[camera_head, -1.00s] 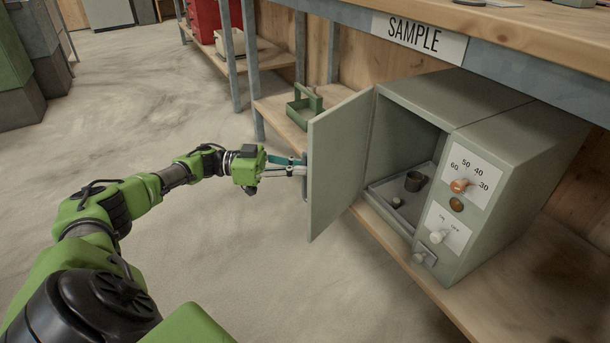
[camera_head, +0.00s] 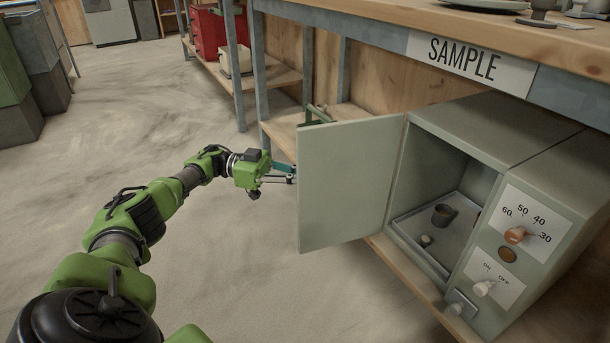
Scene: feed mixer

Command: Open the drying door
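The drying door (camera_head: 348,182) is the pale green door of the drying oven (camera_head: 475,135). It stands wide open, swung out to the left of the oven. The chamber shows a tray (camera_head: 447,262) holding a dark cup (camera_head: 443,215) and a small pale item (camera_head: 426,240). My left gripper (camera_head: 292,175) is at the door's free left edge, its fingertips partly behind the door. Whether they are closed on a handle is hidden. My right gripper is not in view.
The oven sits on a wooden lower shelf (camera_head: 400,275) under a bench with a SAMPLE sign (camera_head: 468,58). A green carrier (camera_head: 316,114) stands behind the door. A grey post (camera_head: 260,75) rises nearby.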

